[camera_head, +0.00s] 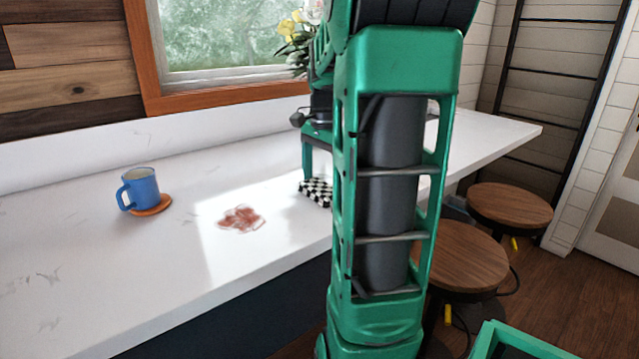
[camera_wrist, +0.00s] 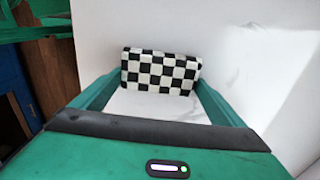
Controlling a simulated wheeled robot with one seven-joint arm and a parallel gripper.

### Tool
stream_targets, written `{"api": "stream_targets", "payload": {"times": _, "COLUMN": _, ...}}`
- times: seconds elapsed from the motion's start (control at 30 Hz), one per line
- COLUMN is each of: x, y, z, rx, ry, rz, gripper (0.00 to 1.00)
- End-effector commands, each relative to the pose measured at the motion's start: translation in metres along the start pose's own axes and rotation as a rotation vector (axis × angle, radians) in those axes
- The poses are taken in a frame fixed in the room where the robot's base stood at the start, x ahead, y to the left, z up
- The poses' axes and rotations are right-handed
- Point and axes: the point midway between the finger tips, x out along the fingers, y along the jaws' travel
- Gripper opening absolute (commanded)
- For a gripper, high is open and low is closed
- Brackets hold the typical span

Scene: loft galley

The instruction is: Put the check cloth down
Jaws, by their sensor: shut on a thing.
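The black-and-white check cloth (camera_wrist: 160,72) is folded into a small pad. In the wrist view it sits between the fingers of my gripper (camera_wrist: 158,90), which is shut on it. In the head view the cloth (camera_head: 316,192) shows at the counter's right part, partly hidden by my green arm. It is at or just above the white counter (camera_head: 120,270); I cannot tell whether it touches. My gripper (camera_head: 308,165) is mostly hidden behind my arm in the head view.
A reddish-brown stain (camera_head: 240,219) lies on the counter left of the cloth. A blue mug (camera_head: 142,190) stands on an orange-brown coaster (camera_head: 152,206) further left. Flowers (camera_head: 296,40) show by the window. Two wooden stools (camera_head: 508,207) stand right of the counter. The counter's front left is clear.

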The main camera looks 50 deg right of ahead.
Motion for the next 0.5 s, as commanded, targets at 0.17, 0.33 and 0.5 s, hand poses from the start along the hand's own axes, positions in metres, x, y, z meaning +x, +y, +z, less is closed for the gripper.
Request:
{"api": "stream_targets", "payload": {"times": 0.17, "x": 0.0061, "y": 0.0008, "z": 0.0006, "rx": 0.0, "ry": -0.003, "rz": 0.006, "gripper": 1.0}}
{"api": "stream_targets", "payload": {"times": 0.33, "x": 0.008, "y": 0.0018, "z": 0.001, "rx": 0.0, "ry": -0.006, "rz": 0.01, "gripper": 1.0}}
{"api": "stream_targets", "payload": {"times": 0.5, "x": 0.0072, "y": 0.0017, "z": 0.0008, "rx": 0.0, "ry": -0.007, "rz": 0.011, "gripper": 1.0}}
